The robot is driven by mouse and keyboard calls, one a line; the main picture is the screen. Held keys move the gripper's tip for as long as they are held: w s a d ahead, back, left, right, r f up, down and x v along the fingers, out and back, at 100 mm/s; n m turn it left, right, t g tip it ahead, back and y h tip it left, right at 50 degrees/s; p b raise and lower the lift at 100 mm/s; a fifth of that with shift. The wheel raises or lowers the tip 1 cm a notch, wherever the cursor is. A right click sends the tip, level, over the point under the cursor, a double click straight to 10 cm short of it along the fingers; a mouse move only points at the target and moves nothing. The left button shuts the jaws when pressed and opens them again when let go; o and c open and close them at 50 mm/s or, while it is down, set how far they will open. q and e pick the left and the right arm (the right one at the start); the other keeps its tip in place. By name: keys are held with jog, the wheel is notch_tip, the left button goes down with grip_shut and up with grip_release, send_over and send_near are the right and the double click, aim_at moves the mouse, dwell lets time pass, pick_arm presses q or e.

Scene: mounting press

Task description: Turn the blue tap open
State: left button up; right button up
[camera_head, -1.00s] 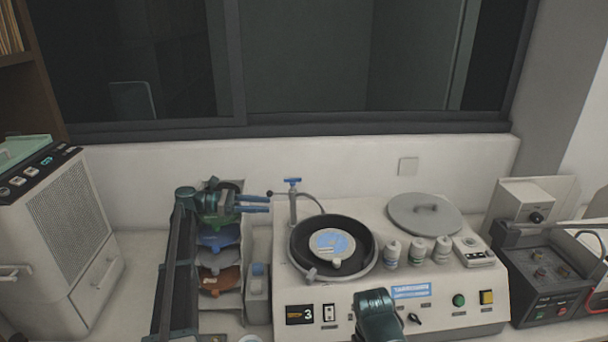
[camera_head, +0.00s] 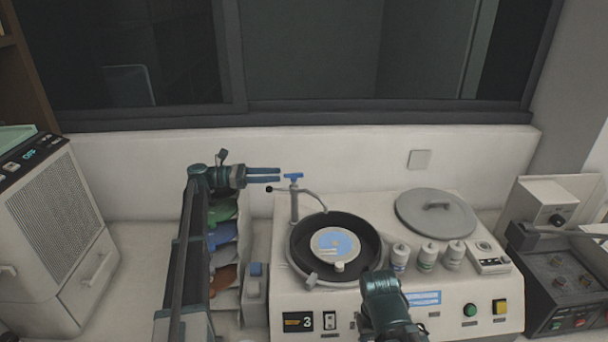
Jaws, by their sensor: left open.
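The blue tap (camera_head: 294,176) is a small blue T-shaped handle on top of a thin grey upright pipe at the back left of the grey machine. A curved spout runs from the pipe toward the black bowl (camera_head: 364,226). My left gripper (camera_head: 280,174) is open and level with the tap. Its two blue fingers point right, and their tips are just left of the handle. I cannot tell whether they touch it. My right arm (camera_head: 384,296) shows at the front of the machine, but its fingers are hidden.
A round grey lid (camera_head: 436,214) lies on the machine's right side, with several white bottles (camera_head: 427,256) in front of it. A dark window (camera_head: 300,60) and white wall lie behind.

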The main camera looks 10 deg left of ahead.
aim_at(294, 177)
pick_arm(q)
jog(key=x, duration=1)
jog(key=shift+c, duration=0.3)
jog(key=shift+s, duration=0.1)
grip_shut()
